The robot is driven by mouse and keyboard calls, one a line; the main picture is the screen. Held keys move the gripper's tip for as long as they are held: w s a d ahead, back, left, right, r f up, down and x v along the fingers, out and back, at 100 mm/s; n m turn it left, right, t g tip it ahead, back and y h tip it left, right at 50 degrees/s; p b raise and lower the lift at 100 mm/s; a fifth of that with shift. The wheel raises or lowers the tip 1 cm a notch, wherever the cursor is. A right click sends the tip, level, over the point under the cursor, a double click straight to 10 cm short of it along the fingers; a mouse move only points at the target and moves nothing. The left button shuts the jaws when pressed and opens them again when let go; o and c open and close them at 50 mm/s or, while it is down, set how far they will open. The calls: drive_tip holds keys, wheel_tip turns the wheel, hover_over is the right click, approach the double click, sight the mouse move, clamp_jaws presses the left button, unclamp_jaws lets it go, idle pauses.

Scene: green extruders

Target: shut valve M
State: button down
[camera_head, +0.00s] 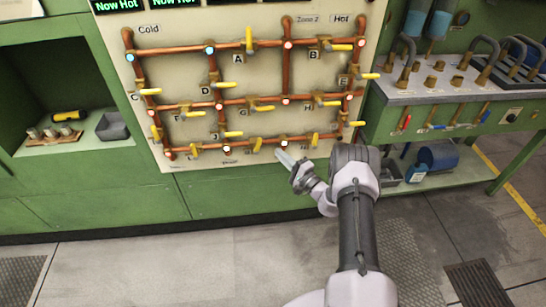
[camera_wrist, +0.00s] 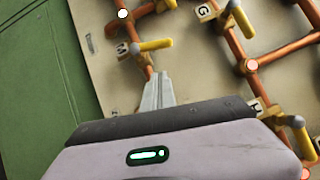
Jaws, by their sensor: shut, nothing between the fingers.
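The valve board (camera_head: 185,75) carries copper pipes with yellow-handled valves. Valve M (camera_head: 257,144) is on the bottom pipe run; in the wrist view its yellow handle (camera_wrist: 155,45) lies across the pipe, beside the label M (camera_wrist: 122,50). My gripper (camera_head: 283,156) is in front of the bottom edge of the board, a little right of and below valve M. In the wrist view my gripper (camera_wrist: 160,78) is shut and empty, its tips just below the handle of M. I see no clear contact. The fingers hide part of the pipe behind them.
Valve G (camera_wrist: 240,18) and valve H (camera_wrist: 290,120) are close by on the middle run. Another bottom-run valve (camera_head: 315,139) is right of my gripper. A workbench (camera_head: 440,95) with hoses stands right; a green recess (camera_head: 90,140) with a shelf is left.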

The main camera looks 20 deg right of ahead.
drive_tip(key=r+p+v, duration=0.1)
drive_tip(key=p+v, duration=0.1)
drive_tip(key=v, duration=0.6)
drive_tip(key=shift+f, duration=0.45)
